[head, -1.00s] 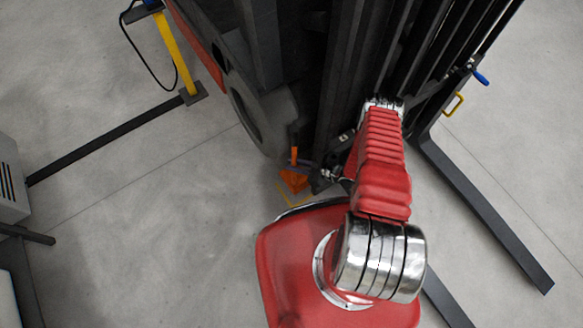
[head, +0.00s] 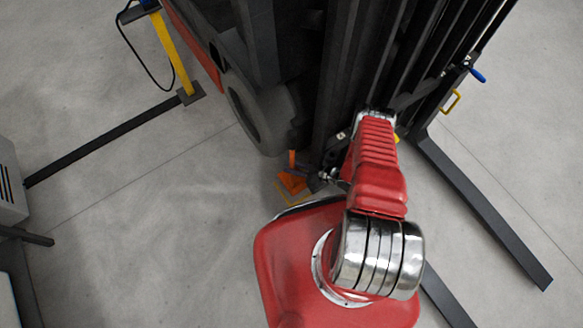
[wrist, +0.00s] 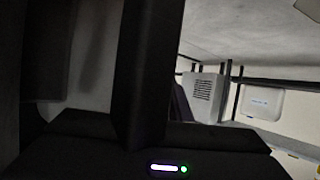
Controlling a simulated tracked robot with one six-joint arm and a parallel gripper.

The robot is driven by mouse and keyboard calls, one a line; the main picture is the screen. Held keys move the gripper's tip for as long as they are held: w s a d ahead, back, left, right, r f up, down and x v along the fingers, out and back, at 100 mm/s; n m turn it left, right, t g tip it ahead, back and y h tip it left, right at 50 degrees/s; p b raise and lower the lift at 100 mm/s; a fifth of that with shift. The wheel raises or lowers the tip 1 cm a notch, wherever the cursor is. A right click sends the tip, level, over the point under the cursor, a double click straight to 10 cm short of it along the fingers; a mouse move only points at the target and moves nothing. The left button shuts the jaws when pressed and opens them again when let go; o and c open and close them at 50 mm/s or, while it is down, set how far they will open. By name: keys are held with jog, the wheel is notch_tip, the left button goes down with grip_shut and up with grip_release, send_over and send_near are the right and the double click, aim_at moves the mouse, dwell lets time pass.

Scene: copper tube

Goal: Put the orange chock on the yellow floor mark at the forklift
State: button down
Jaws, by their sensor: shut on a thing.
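The orange chock (head: 293,184), a wedge with an upright orange handle, is in the head view beside the forklift's front wheel. My gripper (head: 303,172) is small and partly hidden by my red arm; it is shut on the chock at its handle. The yellow floor mark (head: 284,197) shows as thin lines around the chock's near side. The chock covers part of it from this angle. I cannot tell whether the chock touches the floor. The forklift (head: 330,80) stands at the top centre. The wrist view is mostly dark shapes and shows neither chock nor mark.
The forklift's wheel (head: 262,112) and dark mast are close to my gripper. Forks (head: 490,215) stretch along the floor at right. A yellow post (head: 172,55) with a dark floor bar stands at left. A grey cabinet (head: 10,180) is at the left edge. The floor left of the chock is clear.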

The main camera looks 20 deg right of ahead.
jog(key=f, duration=0.3)
jog(key=shift+w+d, duration=0.15)
jog(key=shift+w, duration=0.1)
jog(key=c, duration=1.6)
grip_release()
jog(key=shift+s+f, duration=0.1)
jog(key=shift+c, duration=0.2)
jog(key=v, duration=1.2)
